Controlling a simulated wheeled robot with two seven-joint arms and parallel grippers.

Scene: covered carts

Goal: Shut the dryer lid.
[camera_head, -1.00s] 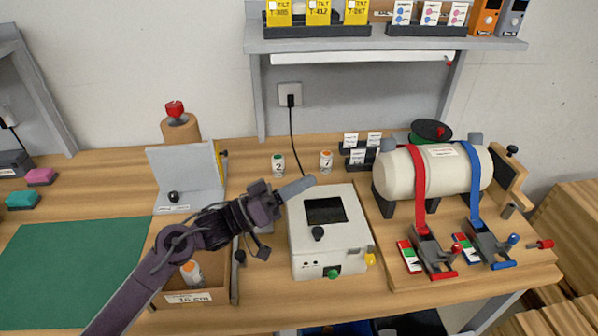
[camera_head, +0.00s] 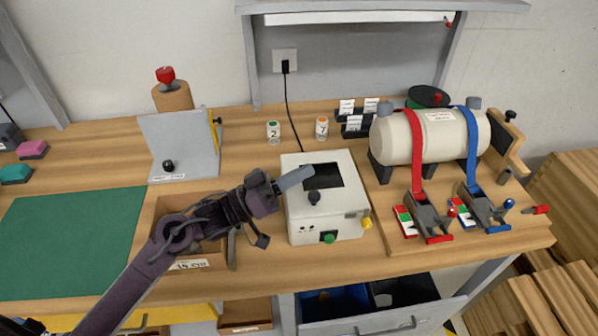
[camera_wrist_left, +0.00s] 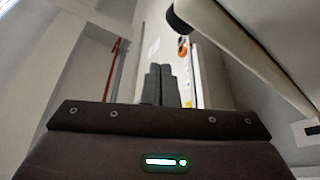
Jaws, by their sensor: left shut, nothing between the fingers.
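The dryer is the white box (camera_head: 329,228) on the bench, with a green button and a yellow knob at its front. Its lid (camera_head: 343,157) has a dark window and a black knob (camera_head: 314,197). The lid looks down or nearly down; I cannot tell if a gap remains. My left gripper (camera_head: 296,178) is shut and empty, its fingertips at the left of the window in the head view; contact is unclear. In the left wrist view the grey fingers (camera_wrist_left: 160,85) are together, left of a pale panel (camera_wrist_left: 245,45) with a dark knob. My right gripper is out of view.
A wooden bin (camera_head: 192,264) and a grey stand (camera_head: 182,145) are left of the dryer. Two small bottles stand behind it. A strapped cream tank (camera_head: 440,138) is at the right. A green mat (camera_head: 70,240) lies clear at the left.

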